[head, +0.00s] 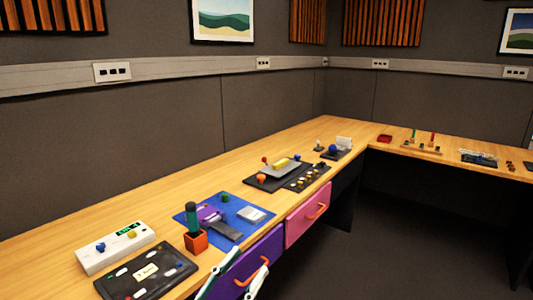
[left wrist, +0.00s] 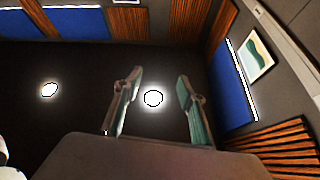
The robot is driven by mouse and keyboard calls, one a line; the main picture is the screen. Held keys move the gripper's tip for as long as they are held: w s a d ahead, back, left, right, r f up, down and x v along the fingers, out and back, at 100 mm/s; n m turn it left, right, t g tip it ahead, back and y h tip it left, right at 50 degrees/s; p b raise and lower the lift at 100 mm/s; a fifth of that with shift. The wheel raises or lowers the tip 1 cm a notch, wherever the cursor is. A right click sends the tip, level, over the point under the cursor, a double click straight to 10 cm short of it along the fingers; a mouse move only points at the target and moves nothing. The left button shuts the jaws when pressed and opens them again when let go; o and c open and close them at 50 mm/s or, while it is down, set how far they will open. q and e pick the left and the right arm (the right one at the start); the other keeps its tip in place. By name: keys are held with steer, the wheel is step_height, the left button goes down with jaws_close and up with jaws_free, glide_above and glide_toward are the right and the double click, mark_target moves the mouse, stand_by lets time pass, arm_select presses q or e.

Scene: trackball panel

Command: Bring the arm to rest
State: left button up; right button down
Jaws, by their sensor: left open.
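My left gripper (head: 242,272) shows at the bottom edge of the head view, in front of the purple drawer. Its two pale green fingers point up and stand apart, with nothing between them. In the left wrist view the gripper (left wrist: 160,76) is open and empty, its fingers against the dark ceiling and a round lamp (left wrist: 153,98). A dark panel with a blue ball (head: 332,148) sits on the desk near the corner, well away from the gripper. My right gripper is in neither view.
The wooden desk (head: 125,205) runs along the wall and turns right at the corner. A black panel (head: 145,272), white box (head: 115,248) and blue mat (head: 240,203) lie near the gripper. Floor at right is clear.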

arm_select(q)
steer(key=a+f+n+y, duration=0.2)
steer(key=a+f+y, duration=0.1)
steer(key=f, duration=0.4)
steer(key=a+f+n+y, duration=0.2)
steer(key=a+f+y, duration=0.15)
steer(key=f, duration=0.25)
steer(key=s+a+f+g+y, duration=0.2)
steer(key=s+f, duration=0.3)
steer(key=f, duration=0.3)
steer(key=s+a+f+n+g+y, duration=0.1)
steer(key=s+a+f+g+y, duration=0.1)
steer(key=s+f, duration=0.4)
steer(key=s+a+f+n+g+y, duration=0.1)
steer(key=s+a+f, duration=0.4)
steer(key=f, duration=0.6)
steer(key=shift+s+f+g+y+p, duration=0.2)
steer(key=shift+f+g+y+p, duration=0.35)
steer(key=shift+g, duration=0.65)
steer(key=shift+a+r, duration=0.1)
steer(key=shift+r, duration=0.2)
steer(key=shift+c, duration=0.5)
